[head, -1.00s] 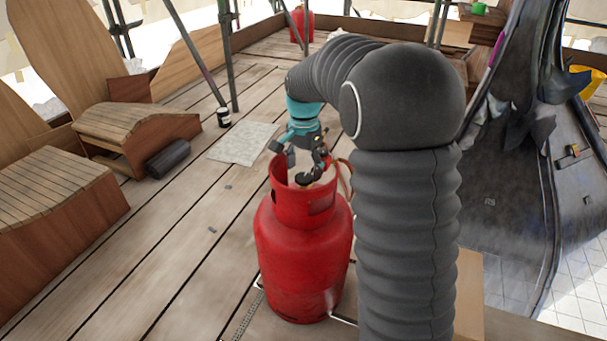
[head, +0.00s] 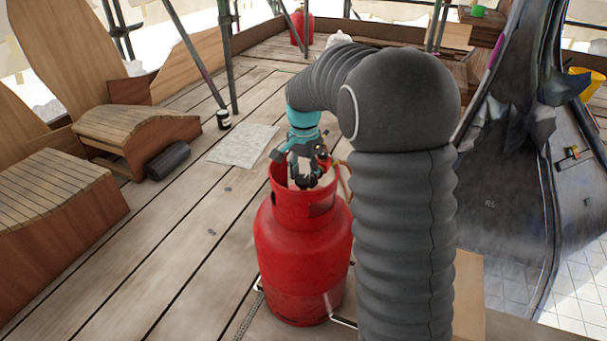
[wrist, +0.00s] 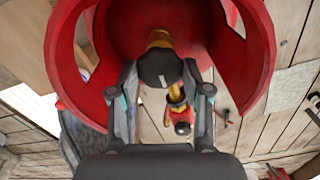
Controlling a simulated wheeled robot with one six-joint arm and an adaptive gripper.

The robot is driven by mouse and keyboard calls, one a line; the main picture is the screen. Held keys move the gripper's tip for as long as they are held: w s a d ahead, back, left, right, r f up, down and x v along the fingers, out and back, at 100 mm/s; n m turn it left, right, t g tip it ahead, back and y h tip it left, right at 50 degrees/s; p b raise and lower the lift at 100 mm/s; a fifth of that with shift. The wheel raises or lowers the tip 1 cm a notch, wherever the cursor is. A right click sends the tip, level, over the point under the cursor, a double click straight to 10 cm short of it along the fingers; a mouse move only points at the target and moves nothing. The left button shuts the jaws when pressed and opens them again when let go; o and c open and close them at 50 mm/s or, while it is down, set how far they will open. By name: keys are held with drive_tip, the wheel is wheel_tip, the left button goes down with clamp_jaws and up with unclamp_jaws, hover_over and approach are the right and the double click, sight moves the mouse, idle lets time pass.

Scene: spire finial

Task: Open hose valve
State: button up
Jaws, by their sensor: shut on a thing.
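A red gas cylinder (head: 300,250) stands upright on the plank floor. Its open red collar (wrist: 85,75) surrounds the valve. A black knob (wrist: 160,68) with a white mark sits on the brass valve body (wrist: 158,39) inside the collar. A red and brass fitting with a black end (wrist: 180,112) shows beside the knob, between my fingers. My gripper (head: 305,178) is down at the collar opening. In the wrist view my gripper (wrist: 160,75) has a finger on each side of the knob and is shut on it. The finger contacts are partly hidden.
Curved wooden seats (head: 130,128) stand at the left, with a dark roll (head: 173,162) beside them. A pale sheet (head: 243,144) and a small dark can (head: 223,119) are on the floor behind. A second red cylinder (head: 301,28) stands far back. A dark metal structure (head: 500,170) is at right.

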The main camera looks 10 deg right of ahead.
sight(304, 179)
drive_tip(key=shift+n, duration=0.3)
drive_tip(key=n+p, duration=0.2)
drive_tip(key=n, duration=0.3)
drive_tip(key=shift+r+n+p, duration=0.1)
drive_tip(key=shift+n+p, duration=0.2)
drive_tip(key=n+p, duration=0.1)
drive_tip(key=n, duration=0.4)
drive_tip(key=shift+n, duration=0.4)
drive_tip(key=o, duration=1.2)
drive_tip(key=shift+c, duration=0.2)
wheel_tip(304, 179, up, 12)
